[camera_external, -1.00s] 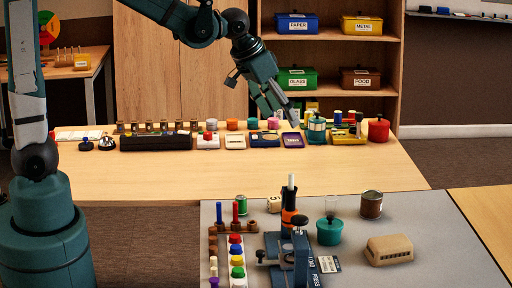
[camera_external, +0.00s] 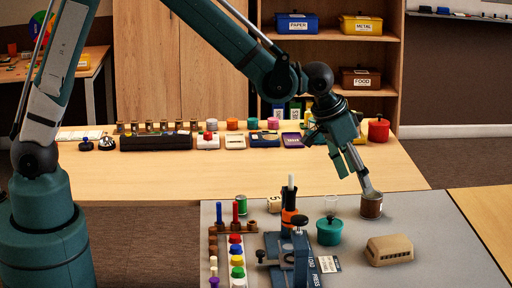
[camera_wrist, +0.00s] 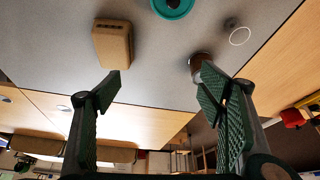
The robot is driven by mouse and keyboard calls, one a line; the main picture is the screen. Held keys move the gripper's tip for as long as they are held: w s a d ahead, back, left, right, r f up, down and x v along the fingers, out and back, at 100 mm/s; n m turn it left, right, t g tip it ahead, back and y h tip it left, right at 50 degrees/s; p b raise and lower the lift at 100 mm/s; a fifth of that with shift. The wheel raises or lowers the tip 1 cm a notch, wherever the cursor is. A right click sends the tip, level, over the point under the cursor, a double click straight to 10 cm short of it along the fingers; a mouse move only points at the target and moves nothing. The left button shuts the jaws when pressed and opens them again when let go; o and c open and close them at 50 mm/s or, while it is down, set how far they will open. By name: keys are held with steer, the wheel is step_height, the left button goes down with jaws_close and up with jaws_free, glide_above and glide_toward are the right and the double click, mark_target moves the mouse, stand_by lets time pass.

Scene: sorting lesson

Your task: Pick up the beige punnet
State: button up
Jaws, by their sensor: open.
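The beige punnet (camera_external: 389,250), a small box with slots in its side, sits on the grey mat (camera_external: 440,240) at the right. In the wrist view the punnet (camera_wrist: 112,45) is at the upper left, beyond the fingertip at left. My gripper (camera_external: 356,181) is open and empty above the mat, up and to the left of the punnet in the external view. In the wrist view my gripper (camera_wrist: 160,88) has its fingers wide apart. One finger overlaps the brown can (camera_external: 371,206) in both views; I cannot tell if they touch.
A teal lidded pot (camera_external: 329,232) stands left of the punnet, with a clear glass (camera_external: 331,205) behind it. A blue press (camera_external: 290,255) and an orange-black upright tool (camera_external: 289,212) stand further left. The mat right of the punnet is clear.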

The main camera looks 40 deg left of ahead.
steer(key=m, duration=0.1)
glide_toward(390, 241)
steer(key=x, duration=0.2)
steer(key=shift+f, duration=0.3)
steer(key=shift+w+f, duration=0.1)
steer(key=shift+w+d+f+g, duration=0.15)
steer(key=shift+w+f, duration=0.05)
steer(key=shift+f, duration=0.35)
steer(key=shift+w+d+f+g, duration=0.15)
steer(key=shift+d+f, duration=0.05)
steer(key=shift+f, duration=0.3)
steer(key=shift+b+x, duration=0.85)
steer(key=shift+x, duration=1.35)
steer(key=shift+w+d+f, duration=0.2)
steer(key=shift+w+f, duration=0.05)
steer(key=shift+f, duration=0.05)
steer(key=shift+f+b, duration=0.25)
steer(key=shift+b, duration=0.05)
